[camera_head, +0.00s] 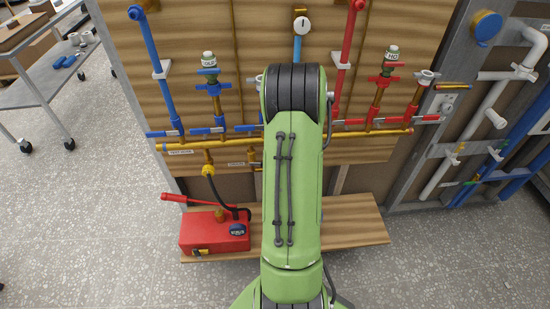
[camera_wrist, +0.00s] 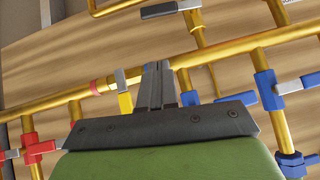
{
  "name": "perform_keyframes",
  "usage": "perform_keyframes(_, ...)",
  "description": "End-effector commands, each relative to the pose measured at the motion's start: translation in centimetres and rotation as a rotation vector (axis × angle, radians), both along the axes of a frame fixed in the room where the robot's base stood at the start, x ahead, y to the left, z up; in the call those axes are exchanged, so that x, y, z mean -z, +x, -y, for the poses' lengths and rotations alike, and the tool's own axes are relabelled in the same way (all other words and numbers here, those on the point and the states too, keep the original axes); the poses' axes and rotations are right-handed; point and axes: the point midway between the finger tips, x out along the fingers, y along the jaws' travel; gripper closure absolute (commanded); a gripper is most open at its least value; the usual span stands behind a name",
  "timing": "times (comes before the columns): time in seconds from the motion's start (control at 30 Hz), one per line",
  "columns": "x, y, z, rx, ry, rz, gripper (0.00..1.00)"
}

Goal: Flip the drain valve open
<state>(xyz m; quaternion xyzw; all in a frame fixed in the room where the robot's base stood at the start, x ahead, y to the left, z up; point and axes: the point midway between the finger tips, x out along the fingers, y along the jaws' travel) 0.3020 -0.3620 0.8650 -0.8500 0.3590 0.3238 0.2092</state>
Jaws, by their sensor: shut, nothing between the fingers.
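My gripper (camera_wrist: 158,78) is shut and empty in the wrist view, its fingertips close to the gold pipe. A valve lever with a yellow grip (camera_wrist: 125,103) and pale metal end stands just left of the fingers; I cannot tell whether they touch. Another lever, grey with a blue end (camera_wrist: 189,98), is just right of the fingers. I cannot tell for certain which lever is the drain valve. In the head view my arm hides my gripper and the middle of the pipework, beside a small unreadable label (camera_head: 237,164).
Blue pipework (camera_head: 146,42) stands left and red pipework (camera_head: 351,40) right on the wooden panel. A red pump box (camera_head: 215,231) with a black hose sits on the low wooden shelf (camera_head: 352,222). A metal cart (camera_head: 38,80) stands far left. The front floor is clear.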

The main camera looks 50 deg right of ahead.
Motion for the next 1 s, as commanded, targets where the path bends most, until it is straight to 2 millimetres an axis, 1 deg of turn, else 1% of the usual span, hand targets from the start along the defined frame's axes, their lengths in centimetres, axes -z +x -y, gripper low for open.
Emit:
perform_keyframes(0.03, 1.0, 0.6, 0.5, -0.003, 0.0, -0.002, 1.0)
perform_keyframes(0.1, 2.2, 1.4, 1.2, -0.002, 0.002, -0.002, 1.0)
perform_keyframes(0.37, 6.2, 4.5, 3.9, -0.002, 0.001, -0.002, 1.0)
perform_keyframes(0.4, 7.1, 4.5, 3.8, -0.001, 0.002, -0.003, 1.0)
perform_keyframes(0.53, 8.9, 4.6, 3.6, -0.002, 0.001, -0.001, 1.0)
perform_keyframes(0.6, 9.5, 4.7, 3.5, -0.002, 0.001, -0.001, 1.0)
perform_keyframes(0.7, 9.8, 4.7, 3.5, -0.001, 0.0, 0.0, 1.0)
perform_keyframes(1.0, 9.7, 4.7, 3.5, -0.001, -0.001, 0.0, 1.0)
